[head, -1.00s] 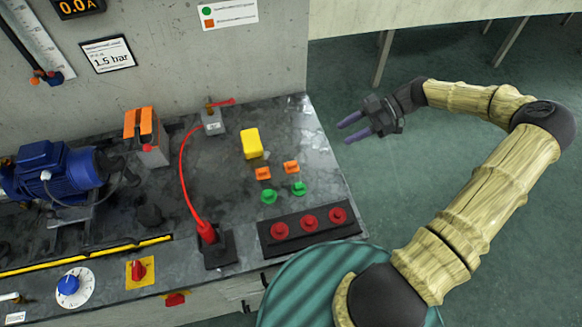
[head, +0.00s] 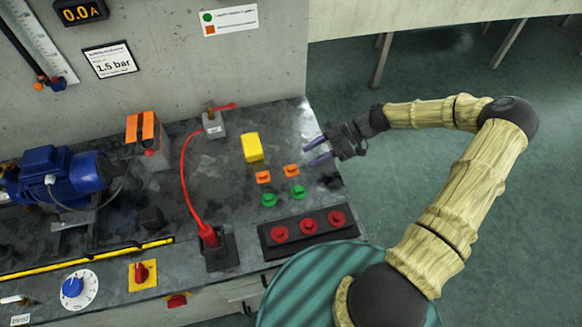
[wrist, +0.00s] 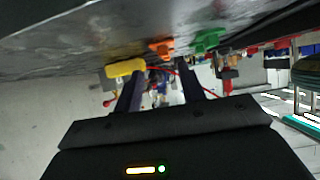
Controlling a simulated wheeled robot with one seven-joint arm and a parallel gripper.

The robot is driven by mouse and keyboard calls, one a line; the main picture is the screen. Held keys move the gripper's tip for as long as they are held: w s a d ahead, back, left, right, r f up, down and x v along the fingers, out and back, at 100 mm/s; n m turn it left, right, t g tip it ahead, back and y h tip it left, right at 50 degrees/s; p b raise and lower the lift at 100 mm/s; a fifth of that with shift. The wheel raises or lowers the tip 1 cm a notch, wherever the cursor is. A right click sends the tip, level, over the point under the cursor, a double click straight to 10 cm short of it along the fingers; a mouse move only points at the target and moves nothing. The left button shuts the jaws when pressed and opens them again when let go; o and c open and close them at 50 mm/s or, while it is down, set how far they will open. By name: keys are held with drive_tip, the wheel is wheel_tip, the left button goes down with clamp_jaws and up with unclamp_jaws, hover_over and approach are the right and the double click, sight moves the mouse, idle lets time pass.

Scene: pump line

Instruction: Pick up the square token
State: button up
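Two orange square tokens lie on the dark bench top in the head view: one (head: 263,177) on the left and one (head: 291,170) on the right, closer to my gripper. An orange token (wrist: 161,46) also shows in the wrist view, beyond and between my fingers; which of the two it is I cannot tell. My gripper (head: 308,151) is open and empty, at the bench's right edge, right of the yellow block and just up and right of the right orange token. Its two fingers (wrist: 160,68) are spread apart in the wrist view.
Two green round tokens (head: 268,200) (head: 298,192) lie in front of the orange ones. A yellow block (head: 252,147) stands behind them. A panel with red knobs (head: 308,227) is nearer the front. A red cable (head: 184,175) arcs at left. Open floor lies right of the bench.

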sight(293, 167)
drive_tip(key=shift+a+f, duration=0.3)
drive_tip(key=shift+a, duration=0.2)
drive_tip(key=shift+s+d, duration=0.1)
drive_tip(key=shift+s, duration=0.05)
drive_tip(key=shift+s+a, duration=0.15)
drive_tip(key=shift+a, duration=0.1)
drive_tip(key=p+x, duration=0.1)
drive_tip(key=x, duration=0.3)
drive_tip(key=shift+s+a, duration=0.15)
drive_tip(key=shift+s, duration=0.05)
drive_tip(key=shift+a+f, duration=0.2)
drive_tip(key=shift+f, duration=0.05)
drive_tip(key=c, duration=0.6)
